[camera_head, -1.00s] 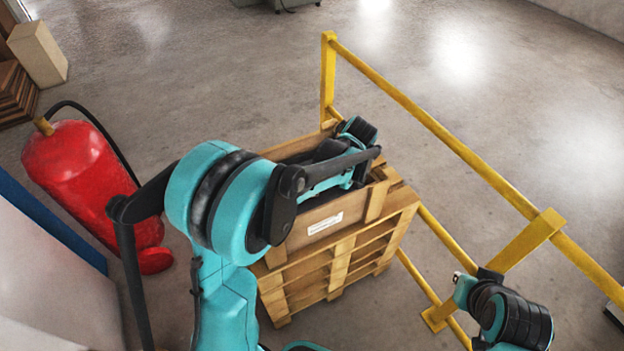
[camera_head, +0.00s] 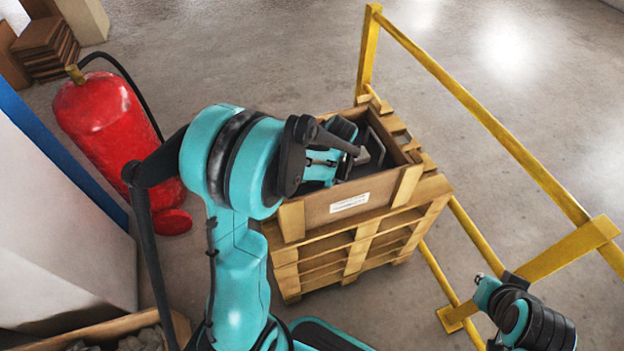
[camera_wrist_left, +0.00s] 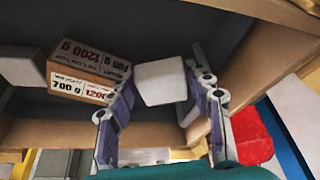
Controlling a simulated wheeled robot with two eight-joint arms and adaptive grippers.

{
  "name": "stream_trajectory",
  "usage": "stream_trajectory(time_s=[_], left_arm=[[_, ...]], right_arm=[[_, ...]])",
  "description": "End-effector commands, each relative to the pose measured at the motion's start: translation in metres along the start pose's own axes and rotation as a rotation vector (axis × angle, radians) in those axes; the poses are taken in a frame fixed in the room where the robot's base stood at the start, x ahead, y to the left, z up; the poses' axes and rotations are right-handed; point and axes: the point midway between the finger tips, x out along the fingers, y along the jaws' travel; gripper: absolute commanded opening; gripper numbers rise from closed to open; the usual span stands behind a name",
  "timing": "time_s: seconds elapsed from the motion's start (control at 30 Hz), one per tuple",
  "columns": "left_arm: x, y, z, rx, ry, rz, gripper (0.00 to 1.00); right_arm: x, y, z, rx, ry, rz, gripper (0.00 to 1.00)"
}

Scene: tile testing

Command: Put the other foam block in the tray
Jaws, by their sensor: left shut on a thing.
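My left gripper (camera_wrist_left: 160,105) is shut on a whitish foam block (camera_wrist_left: 162,82), held between its two fingers in the left wrist view. In the head view my left gripper (camera_head: 328,162) reaches down into a wooden crate (camera_head: 352,200), and the arm hides much of the inside. A second pale block (camera_wrist_left: 22,68) shows at the left edge of the wrist view. I cannot make out a tray for certain. Part of my right arm shows at the lower right of the head view, but its fingers are not clear.
A labelled brown carton (camera_wrist_left: 88,72) lies inside the crate beside the held block. The crate stands on wooden pallets (camera_head: 360,248). A yellow rail (camera_head: 480,115) runs along the right and a red extinguisher (camera_head: 105,130) stands at the left. Grey chunks fill a bin (camera_head: 95,330) at lower left.

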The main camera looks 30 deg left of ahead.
Motion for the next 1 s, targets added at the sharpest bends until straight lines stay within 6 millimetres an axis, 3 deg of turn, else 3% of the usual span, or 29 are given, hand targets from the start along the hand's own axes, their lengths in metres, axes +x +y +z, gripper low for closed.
stream_trajectory(time_s=[0.27,0.6,0.63,0.67,1.0], left_arm=[[0.036,0.001,0.015,0.000,0.000,0.000,0.39],[0.037,0.001,0.016,0.000,0.000,0.000,0.39],[0.037,0.001,0.016,0.000,0.000,0.000,0.53],[0.037,0.001,0.016,0.000,0.000,0.000,0.59],[0.034,0.001,0.015,0.000,0.000,0.000,0.59]], right_arm=[[0.016,0.000,0.012,0.000,0.000,0.000,0.00],[0.017,0.000,0.012,0.000,0.000,0.000,0.00],[0.018,0.000,0.013,0.000,0.000,0.000,0.00],[0.017,0.000,0.012,0.000,0.000,0.000,0.00],[0.015,0.000,0.011,0.000,0.000,0.000,0.00]])
